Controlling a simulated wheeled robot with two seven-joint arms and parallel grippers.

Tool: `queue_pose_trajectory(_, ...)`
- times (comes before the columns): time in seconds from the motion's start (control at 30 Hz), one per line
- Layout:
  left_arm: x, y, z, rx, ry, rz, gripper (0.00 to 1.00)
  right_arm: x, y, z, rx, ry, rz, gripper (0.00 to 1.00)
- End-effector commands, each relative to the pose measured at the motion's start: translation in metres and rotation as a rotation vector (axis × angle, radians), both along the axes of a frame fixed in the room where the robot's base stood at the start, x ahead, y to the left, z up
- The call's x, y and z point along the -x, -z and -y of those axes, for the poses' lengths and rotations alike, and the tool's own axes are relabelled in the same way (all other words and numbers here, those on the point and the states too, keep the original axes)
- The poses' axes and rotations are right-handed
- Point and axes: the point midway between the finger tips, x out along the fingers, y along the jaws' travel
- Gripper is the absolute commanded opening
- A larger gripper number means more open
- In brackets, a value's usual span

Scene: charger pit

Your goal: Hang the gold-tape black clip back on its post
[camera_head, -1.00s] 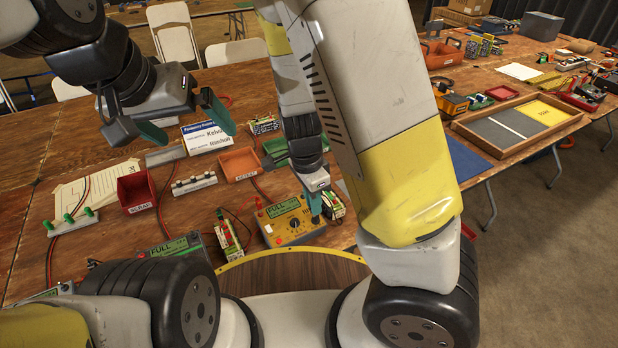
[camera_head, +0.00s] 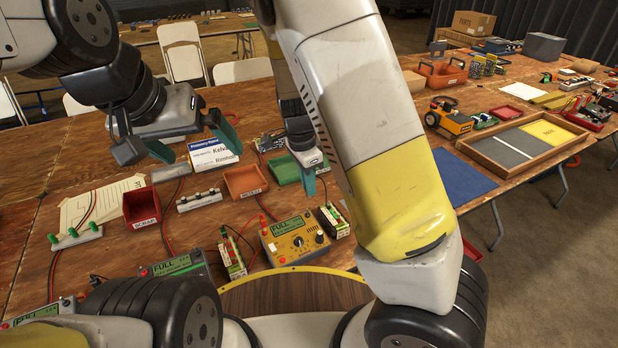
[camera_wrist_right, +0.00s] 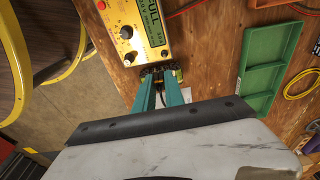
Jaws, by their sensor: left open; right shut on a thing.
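My right gripper (camera_head: 309,190) is just behind the yellow charger (camera_head: 294,240) in the head view. In the right wrist view its teal fingers (camera_wrist_right: 158,86) are closed together on a small dark piece (camera_wrist_right: 157,71), seemingly the black clip. Its gold tape is too small to make out for sure. The yellow charger (camera_wrist_right: 139,28) lies just beyond the fingertips there. A white rail with short dark-topped posts (camera_head: 199,200) lies between the two bins; I cannot tell which post is the clip's. My left gripper (camera_head: 193,143) is open and empty above the table, near the blue-headed card.
A white rail with green knobs (camera_head: 75,238) lies at left with red leads. A red bin (camera_head: 141,207), an orange bin (camera_head: 245,181) and a green tray (camera_head: 284,169) stand on the table. Another charger (camera_head: 178,268) and small battery packs (camera_head: 231,257) are nearby.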

Motion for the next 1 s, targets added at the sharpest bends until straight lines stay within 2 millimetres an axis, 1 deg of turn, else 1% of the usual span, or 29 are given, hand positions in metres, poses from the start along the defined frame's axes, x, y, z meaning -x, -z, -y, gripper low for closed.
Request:
queue_pose_trajectory(0.07,0.000,0.000,0.000,0.000,0.000,0.000,1.00,-0.009,0.000,-0.001,0.001,0.001,0.001,0.00)
queue_pose_trajectory(0.2,0.000,0.000,0.000,0.000,0.000,0.000,1.00,-0.015,0.000,-0.002,0.000,0.000,0.000,0.00)
queue_pose_trajectory(0.67,0.000,0.000,0.000,0.000,0.000,0.000,1.00,-0.014,0.003,-0.002,0.000,-0.001,0.000,0.00)
queue_pose_trajectory(1.0,0.000,0.000,0.000,0.000,0.000,0.000,1.00,-0.013,0.021,-0.002,0.000,-0.001,-0.001,0.00)
